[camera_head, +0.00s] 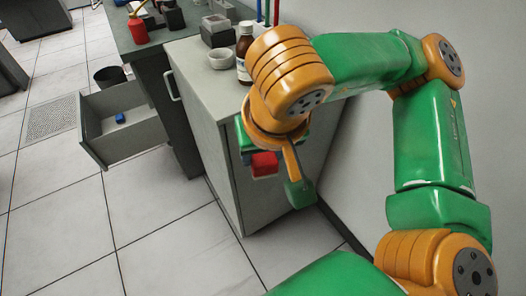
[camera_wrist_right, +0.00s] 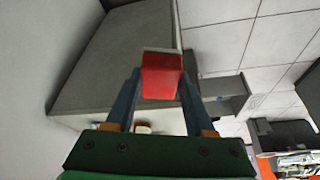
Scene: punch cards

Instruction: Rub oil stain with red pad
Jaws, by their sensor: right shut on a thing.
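The red pad (camera_head: 264,165) is a small red block with a pale edge. My right gripper (camera_head: 262,154) is shut on it and holds it in the air in front of the grey cabinet's side, below the level of its top. In the right wrist view the red pad (camera_wrist_right: 161,78) sits between the two blue-grey fingers of the right gripper (camera_wrist_right: 159,88). I cannot make out an oil stain in either view; my right arm hides part of the cabinet. My left gripper is not in view.
The grey cabinet (camera_head: 215,125) carries a white bowl (camera_head: 220,60), a brown bottle (camera_head: 243,58) and a grey box (camera_head: 216,33). An open drawer (camera_head: 128,137) with a blue block (camera_head: 120,118) juts out at left. A wall stands at right; the tiled floor in front is clear.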

